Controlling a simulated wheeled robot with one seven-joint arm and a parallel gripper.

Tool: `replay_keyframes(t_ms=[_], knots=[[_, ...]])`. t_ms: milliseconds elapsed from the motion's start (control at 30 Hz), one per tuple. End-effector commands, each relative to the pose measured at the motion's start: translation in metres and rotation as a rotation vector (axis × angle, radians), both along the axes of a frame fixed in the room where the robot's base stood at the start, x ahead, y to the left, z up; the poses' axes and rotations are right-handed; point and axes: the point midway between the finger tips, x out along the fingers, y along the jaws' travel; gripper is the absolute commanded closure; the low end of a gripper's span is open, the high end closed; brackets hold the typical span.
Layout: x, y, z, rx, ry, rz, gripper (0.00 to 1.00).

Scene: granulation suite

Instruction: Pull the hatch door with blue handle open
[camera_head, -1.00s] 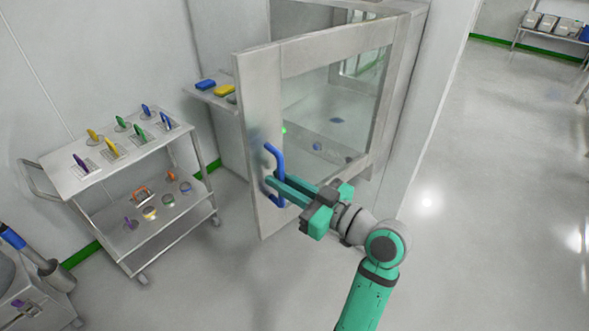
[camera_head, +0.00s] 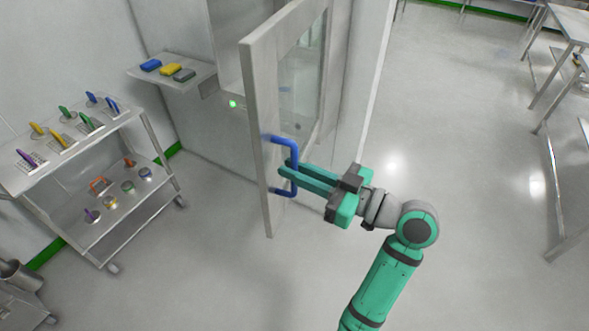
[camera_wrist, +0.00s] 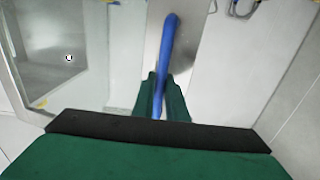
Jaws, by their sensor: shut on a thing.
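The hatch door (camera_head: 256,130) is a grey-framed door with a glass pane, swung out from the hatch opening and seen at a steep angle. Its blue handle (camera_head: 292,150) is a vertical bar on the door's free-edge side. My gripper (camera_head: 288,168) is shut on the handle's bar in the head view. In the wrist view the blue handle (camera_wrist: 169,45) runs down between the two green fingers (camera_wrist: 161,98), with the door's metal frame (camera_wrist: 190,70) behind it. The lower end of the handle is partly hidden by my gripper in the wrist view.
A wall shelf (camera_head: 205,80) with blue, yellow and grey blocks is left of the hatch. A two-tier trolley (camera_head: 125,108) with several coloured items stands at the left. A green light (camera_head: 233,104) shows beside the door. The floor (camera_head: 440,150) to the right is open, with tables farther right.

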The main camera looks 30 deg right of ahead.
Motion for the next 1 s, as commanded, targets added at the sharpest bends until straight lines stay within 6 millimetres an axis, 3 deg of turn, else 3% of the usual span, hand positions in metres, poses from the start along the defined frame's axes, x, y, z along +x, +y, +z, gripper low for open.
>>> replay_keyframes(t_ms=[367, 400, 467, 767, 1000], knots=[[0.003, -0.001, 0.001, 0.003, -0.002, -0.004, 1.00], [0.003, -0.001, 0.001, 0.003, -0.002, -0.004, 0.81], [0.003, -0.001, 0.001, 0.003, -0.002, -0.003, 0.69], [0.001, -0.001, 0.000, 0.002, -0.001, -0.002, 0.69], [-0.022, -0.014, 0.000, 0.002, -0.001, -0.004, 0.69]])
